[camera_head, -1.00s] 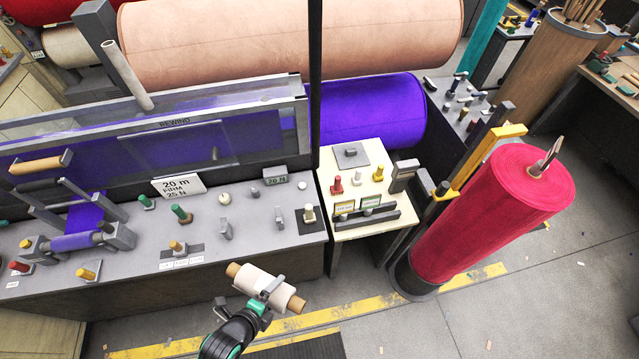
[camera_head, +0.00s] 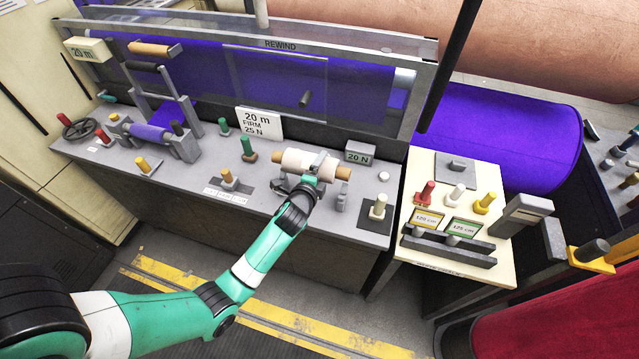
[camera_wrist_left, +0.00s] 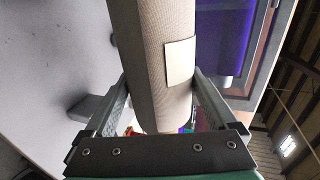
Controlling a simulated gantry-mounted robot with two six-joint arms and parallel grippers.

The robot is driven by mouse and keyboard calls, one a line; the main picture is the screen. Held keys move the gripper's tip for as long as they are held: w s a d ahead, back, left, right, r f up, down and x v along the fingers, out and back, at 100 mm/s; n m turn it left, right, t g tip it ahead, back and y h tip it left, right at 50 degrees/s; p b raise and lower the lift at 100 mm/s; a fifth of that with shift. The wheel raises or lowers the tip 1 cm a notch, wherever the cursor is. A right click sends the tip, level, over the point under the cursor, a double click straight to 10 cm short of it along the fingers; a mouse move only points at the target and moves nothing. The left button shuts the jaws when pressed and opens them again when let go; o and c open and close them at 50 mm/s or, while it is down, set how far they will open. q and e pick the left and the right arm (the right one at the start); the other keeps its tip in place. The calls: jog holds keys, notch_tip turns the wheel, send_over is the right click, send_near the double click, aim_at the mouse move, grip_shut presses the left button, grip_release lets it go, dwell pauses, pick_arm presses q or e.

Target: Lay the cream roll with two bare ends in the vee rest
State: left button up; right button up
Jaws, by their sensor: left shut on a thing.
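The cream roll (camera_head: 297,161) with brown bare ends is held level over the grey console top, close to the rewind machine. My left gripper (camera_head: 318,167) is shut around it, right of its middle. In the left wrist view the roll (camera_wrist_left: 155,60) lies between both fingers (camera_wrist_left: 160,100), with a pale rectangular patch on its side. Two small grey uprights, which look like the vee rest (camera_head: 342,198), stand on the console under the roll. The roll and arm partly hide them, and I cannot tell if the roll touches them. My right gripper is not in view.
A cream side table (camera_head: 480,272) holds coloured pegs and a dark double-bar rack (camera_head: 448,246).

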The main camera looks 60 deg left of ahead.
pick_arm(q)
jog(key=shift+a, duration=0.45)
jog(key=shift+r, duration=0.2)
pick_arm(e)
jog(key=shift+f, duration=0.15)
pick_arm(q)
jog(key=shift+d, duration=0.1)
jog(key=shift+d+y+p, duration=0.15)
jog(key=shift+y+p, duration=0.15)
jog(key=shift+p, duration=0.05)
notch_tip(320, 180, down, 8)
jog(key=b, duration=0.6)
jog(key=shift+b, duration=0.3)
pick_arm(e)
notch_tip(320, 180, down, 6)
pick_arm(q)
jog(key=shift+f+b, duration=0.45)
jog(key=shift+f, duration=0.1)
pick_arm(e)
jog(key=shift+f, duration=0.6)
pick_arm(q)
jog(key=o, duration=1.6)
jog(key=shift+c, duration=0.2)
